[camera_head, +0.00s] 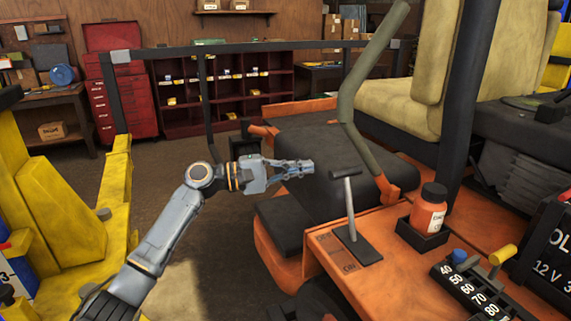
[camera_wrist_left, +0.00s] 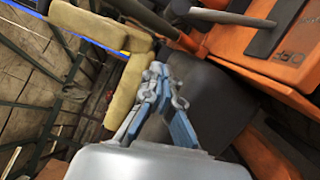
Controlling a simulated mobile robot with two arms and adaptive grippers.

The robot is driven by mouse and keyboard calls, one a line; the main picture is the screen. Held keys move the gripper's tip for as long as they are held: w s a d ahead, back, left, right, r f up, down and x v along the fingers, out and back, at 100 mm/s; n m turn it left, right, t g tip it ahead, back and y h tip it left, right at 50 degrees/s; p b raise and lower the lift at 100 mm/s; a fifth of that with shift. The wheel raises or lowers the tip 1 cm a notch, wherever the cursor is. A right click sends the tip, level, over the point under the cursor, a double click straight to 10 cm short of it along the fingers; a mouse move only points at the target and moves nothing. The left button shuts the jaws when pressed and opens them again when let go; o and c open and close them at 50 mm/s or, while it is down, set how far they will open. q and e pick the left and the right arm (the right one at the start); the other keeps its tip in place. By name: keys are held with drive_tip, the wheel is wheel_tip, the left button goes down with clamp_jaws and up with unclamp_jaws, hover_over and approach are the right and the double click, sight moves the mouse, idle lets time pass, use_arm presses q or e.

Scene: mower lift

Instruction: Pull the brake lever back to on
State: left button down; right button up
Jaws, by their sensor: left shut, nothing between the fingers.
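The brake lever (camera_head: 349,208) is a thin grey rod with a dark T-shaped grip, standing nearly upright from a black slotted plate (camera_head: 366,251) on the orange mower body. Faint OFF and ON labels sit beside the plate. In the left wrist view the lever (camera_wrist_left: 230,17) and plate (camera_wrist_left: 272,32) show at the top right. My left gripper (camera_head: 308,167) is shut and empty, a little left of the lever's grip and apart from it. Its fingers (camera_wrist_left: 163,82) also look closed together in the left wrist view. My right gripper is not in view.
A bent green-grey bar (camera_head: 352,90) rises behind the lever. An orange bottle (camera_head: 428,212) stands in a black holder to the right, near a numbered yellow-knobbed lever (camera_head: 502,255). The black footrest area (camera_head: 330,150) lies behind; a yellow machine (camera_head: 70,215) is at left.

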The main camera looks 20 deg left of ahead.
sight(339, 170)
use_arm(q)
drive_tip(key=d+p, duration=0.3)
drive_tip(key=d, duration=0.3)
drive_tip(key=shift+s+r, duration=0.4)
drive_tip(key=shift+s, duration=0.05)
drive_tip(key=shift+w, duration=0.1)
drive_tip(key=shift+s+d+r+m+p, duration=0.4)
drive_tip(key=shift+s+d+r+m, duration=0.15)
drive_tip(key=shift+s+d+m, duration=0.15)
drive_tip(key=s+d+m+y+p, duration=0.2)
drive_tip(key=s+d+m+p, duration=0.2)
drive_tip(key=s+d+m, duration=0.3)
drive_tip(key=shift+s+d+r+p, duration=0.3)
drive_tip(key=shift+s+d+r, duration=0.15)
drive_tip(key=shift+s+d, duration=0.5)
